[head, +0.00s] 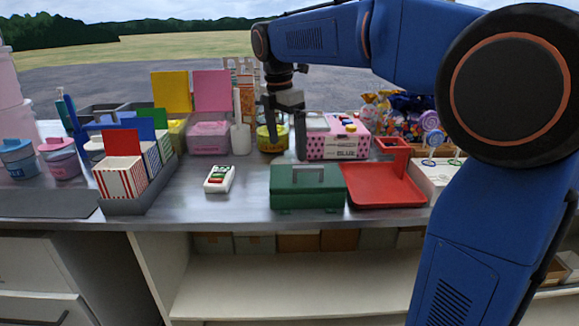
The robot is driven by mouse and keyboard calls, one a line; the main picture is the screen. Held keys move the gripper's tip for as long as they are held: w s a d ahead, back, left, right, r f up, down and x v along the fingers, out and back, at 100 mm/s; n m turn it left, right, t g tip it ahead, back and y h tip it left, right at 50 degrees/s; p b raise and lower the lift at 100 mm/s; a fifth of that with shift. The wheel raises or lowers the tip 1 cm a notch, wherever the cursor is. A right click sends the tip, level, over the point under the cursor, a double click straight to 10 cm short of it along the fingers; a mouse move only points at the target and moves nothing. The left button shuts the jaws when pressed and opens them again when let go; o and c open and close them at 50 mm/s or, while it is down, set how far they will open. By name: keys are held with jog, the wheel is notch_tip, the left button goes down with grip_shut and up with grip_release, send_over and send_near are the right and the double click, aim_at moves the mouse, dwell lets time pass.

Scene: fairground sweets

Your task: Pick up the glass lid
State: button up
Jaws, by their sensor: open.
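My gripper (286,148) points down over the back middle of the counter, its two dark fingers apart with nothing seen between them. A yellow round tub (264,139) stands at its left finger, partly hidden by it. A pink polka-dot box (347,142) stands just right of the right finger. A pale grey flat piece (316,122) shows at that box's upper left. I cannot make out a glass lid for certain; clear glass is too small to tell here.
A green box (307,190) and a red tray (383,190) stand in front on the steel counter (238,206). A white box with coloured bars (219,179) lies left of them. Striped cartons (121,177) stand at left, wrapped sweets (402,122) at right.

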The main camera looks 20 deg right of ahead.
aim_at(289, 152)
jog(key=shift+w+d+f, duration=0.1)
jog(key=shift+d+f, duration=0.15)
jog(key=shift+f, duration=1.05)
jog(key=shift+d+f, duration=0.2)
jog(key=shift+f, duration=1.05)
jog(key=c, duration=0.7)
jog(key=shift+c, duration=0.2)
